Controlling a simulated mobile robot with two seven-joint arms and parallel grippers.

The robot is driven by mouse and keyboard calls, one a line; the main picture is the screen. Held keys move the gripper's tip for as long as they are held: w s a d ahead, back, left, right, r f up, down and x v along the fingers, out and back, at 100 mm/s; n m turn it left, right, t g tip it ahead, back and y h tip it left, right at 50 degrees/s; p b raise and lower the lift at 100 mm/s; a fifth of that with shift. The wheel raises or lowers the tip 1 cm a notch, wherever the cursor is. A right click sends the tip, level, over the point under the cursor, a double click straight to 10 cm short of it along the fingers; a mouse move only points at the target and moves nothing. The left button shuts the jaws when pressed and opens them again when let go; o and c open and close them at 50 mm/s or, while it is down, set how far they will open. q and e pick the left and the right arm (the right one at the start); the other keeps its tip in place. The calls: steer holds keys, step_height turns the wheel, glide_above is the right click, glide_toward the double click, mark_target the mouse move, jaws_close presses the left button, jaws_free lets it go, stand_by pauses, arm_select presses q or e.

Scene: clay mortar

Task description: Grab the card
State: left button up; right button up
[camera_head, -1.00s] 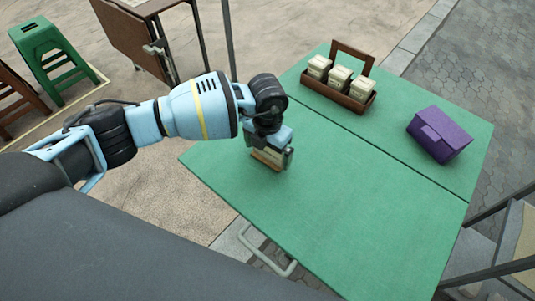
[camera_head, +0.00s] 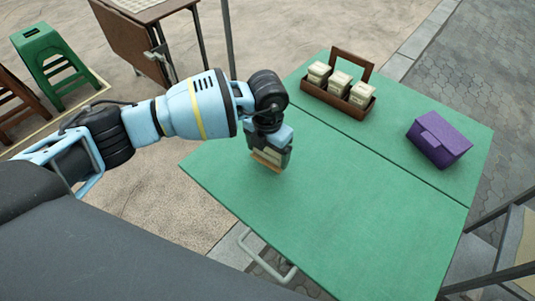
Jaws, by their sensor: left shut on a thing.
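My left gripper (camera_head: 270,157) points down over the left part of the green table (camera_head: 330,205). It is shut on a small cream and brown card deck (camera_head: 266,158), which shows between and below the fingers. The fingers hide much of the deck. I cannot tell whether its lower edge touches the table. My right gripper is not in the view.
A brown wooden caddy (camera_head: 345,99) with cream card stacks (camera_head: 338,83) stands at the table's back. A purple box (camera_head: 438,139) lies at the right. The table's middle and front are clear. A green stool (camera_head: 48,50) stands at the far left.

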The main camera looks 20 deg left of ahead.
arm_select(q)
steer(key=shift+r, duration=0.8)
steer(key=s+d, duration=0.2)
steer(key=d, duration=0.2)
steer(key=s+d, duration=0.2)
steer(key=d, duration=0.3)
steer(key=s+d+r+b, duration=0.1)
steer(key=s+d, duration=0.2)
steer(key=d, duration=0.2)
steer(key=shift+d+r, duration=0.1)
steer(key=shift+d, duration=0.15)
